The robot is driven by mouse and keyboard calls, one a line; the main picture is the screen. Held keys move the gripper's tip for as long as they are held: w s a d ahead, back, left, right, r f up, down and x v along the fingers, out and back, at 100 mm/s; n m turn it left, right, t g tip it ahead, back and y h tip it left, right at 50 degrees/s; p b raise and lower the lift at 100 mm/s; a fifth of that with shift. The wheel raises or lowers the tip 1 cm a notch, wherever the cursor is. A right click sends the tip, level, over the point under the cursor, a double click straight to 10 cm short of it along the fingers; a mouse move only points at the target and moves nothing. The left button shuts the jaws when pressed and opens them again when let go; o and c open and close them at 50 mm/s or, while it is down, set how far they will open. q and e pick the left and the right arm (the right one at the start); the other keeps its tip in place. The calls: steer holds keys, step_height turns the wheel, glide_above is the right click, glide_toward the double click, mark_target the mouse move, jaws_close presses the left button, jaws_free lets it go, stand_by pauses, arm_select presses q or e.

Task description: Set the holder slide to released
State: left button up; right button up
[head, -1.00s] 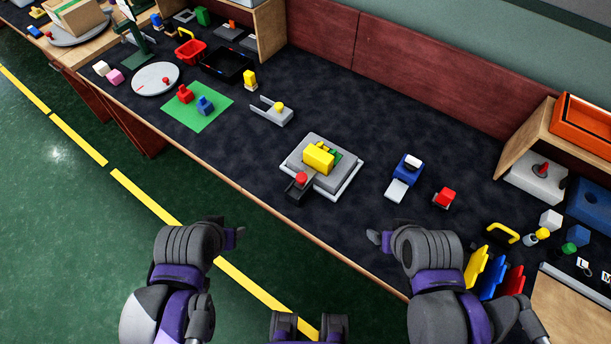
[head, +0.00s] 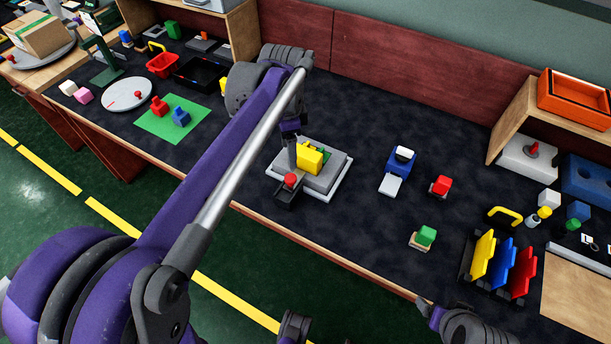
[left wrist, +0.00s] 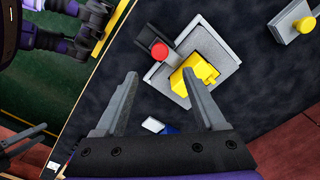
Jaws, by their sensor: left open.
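The holder is a grey stepped block on a pale plate (head: 338,186), with a yellow block (head: 309,158) and a bit of green on top. Its slide is a dark grey bar with a red knob (head: 290,180) at the near-left side. The red knob (left wrist: 159,51) and yellow block (left wrist: 200,72) also show in the left wrist view. My left gripper (head: 291,152) is above the holder, close to the yellow block and knob. In the left wrist view its two fingers (left wrist: 160,74) are apart with nothing between them. My right gripper (head: 426,306) is low in view; its opening is unclear.
A rack of coloured plates (head: 498,266) is farther right. My left arm hides part of the table left of the holder.

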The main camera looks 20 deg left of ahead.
mark_target(290, 177)
arm_select(q)
step_height(290, 177, down, 10)
steer(key=shift+f+b, duration=0.2)
steer(key=shift+b, duration=0.45)
steer(key=shift+c, duration=0.2)
jaws_close()
stand_by(1.0)
